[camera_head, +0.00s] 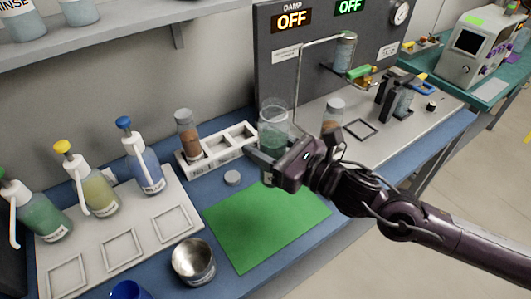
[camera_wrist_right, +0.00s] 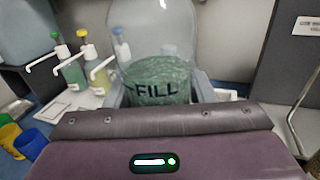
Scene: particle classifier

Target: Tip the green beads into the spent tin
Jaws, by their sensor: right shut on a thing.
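My right gripper (camera_head: 264,163) is shut on a clear glass jar (camera_head: 274,118) with green beads in its lower part. The jar is upright, above the back edge of the green mat. In the right wrist view the jar (camera_wrist_right: 158,45) stands between the fingers, with the word FILL on it and the green beads (camera_wrist_right: 160,80) behind that word. An open, shiny metal tin (camera_head: 193,264), which seems to be the spent tin, stands at the front left of the mat, apart from the jar. Its label cannot be read. My left gripper is not in view.
The green mat (camera_head: 262,232) is bare. A white rack (camera_head: 219,152) holds a jar of brown beads (camera_head: 188,136); a small grey lid (camera_head: 232,178) lies in front. Pump bottles (camera_head: 95,187) stand at left. A blue cup (camera_head: 128,291) is by the tin.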

